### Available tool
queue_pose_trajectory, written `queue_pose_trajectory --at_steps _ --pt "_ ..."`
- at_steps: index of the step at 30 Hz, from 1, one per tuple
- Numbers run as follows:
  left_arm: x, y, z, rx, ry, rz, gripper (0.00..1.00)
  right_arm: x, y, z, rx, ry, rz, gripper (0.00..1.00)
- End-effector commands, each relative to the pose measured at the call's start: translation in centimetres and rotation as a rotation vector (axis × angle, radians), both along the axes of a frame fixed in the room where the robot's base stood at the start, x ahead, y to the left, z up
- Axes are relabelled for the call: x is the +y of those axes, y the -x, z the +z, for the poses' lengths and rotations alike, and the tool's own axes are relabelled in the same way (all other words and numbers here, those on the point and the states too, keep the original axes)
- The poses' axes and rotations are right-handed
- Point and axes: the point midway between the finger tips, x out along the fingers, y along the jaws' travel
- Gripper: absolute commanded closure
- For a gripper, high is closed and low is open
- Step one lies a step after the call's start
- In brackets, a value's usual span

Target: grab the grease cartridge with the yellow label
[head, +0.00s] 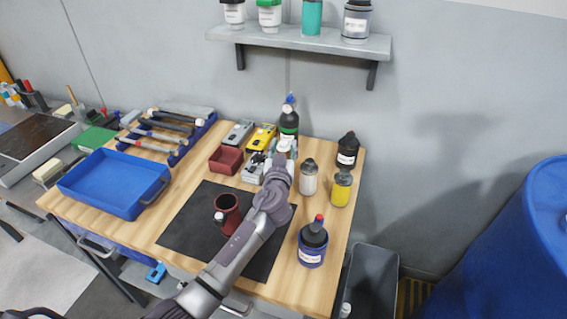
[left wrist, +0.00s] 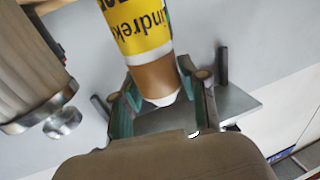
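The grease cartridge with the yellow label (left wrist: 144,28) shows large in the left wrist view, with black lettering, a brown end section and a white tip. My left gripper (left wrist: 158,92) has its teal finger pads close on either side of the brown section. Whether both pads touch it, I cannot tell. In the head view my left gripper (head: 281,160) is over the back of the workbench and hides most of the cartridge; a white top shows just above it. My right gripper is not in view.
A dark bottle (head: 289,122) stands behind. A shelf (head: 300,40) hangs above.

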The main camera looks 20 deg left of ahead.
Motion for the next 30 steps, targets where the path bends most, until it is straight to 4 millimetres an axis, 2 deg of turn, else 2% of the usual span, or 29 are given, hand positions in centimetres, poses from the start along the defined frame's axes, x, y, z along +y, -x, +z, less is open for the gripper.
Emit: queue_pose_trajectory --at_steps 1,6,7,19,23,30 --pt "0.0 0.0 0.0 0.0 0.0 0.0 0.7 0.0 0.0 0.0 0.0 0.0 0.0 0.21" --pt "0.0 0.0 0.0 0.0 0.0 0.0 0.98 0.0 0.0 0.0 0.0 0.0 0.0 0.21" --pt "0.0 0.0 0.0 0.0 0.0 0.0 1.0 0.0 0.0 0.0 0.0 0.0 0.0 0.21" --pt "0.0 0.0 0.5 -0.003 0.0 0.0 1.0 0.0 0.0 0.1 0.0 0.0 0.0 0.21" --pt "0.0 0.0 2.4 -0.007 0.003 0.0 1.0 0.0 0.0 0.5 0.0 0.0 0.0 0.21" --pt "0.0 0.0 7.2 -0.006 0.001 0.0 1.0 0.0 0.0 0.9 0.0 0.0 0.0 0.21"
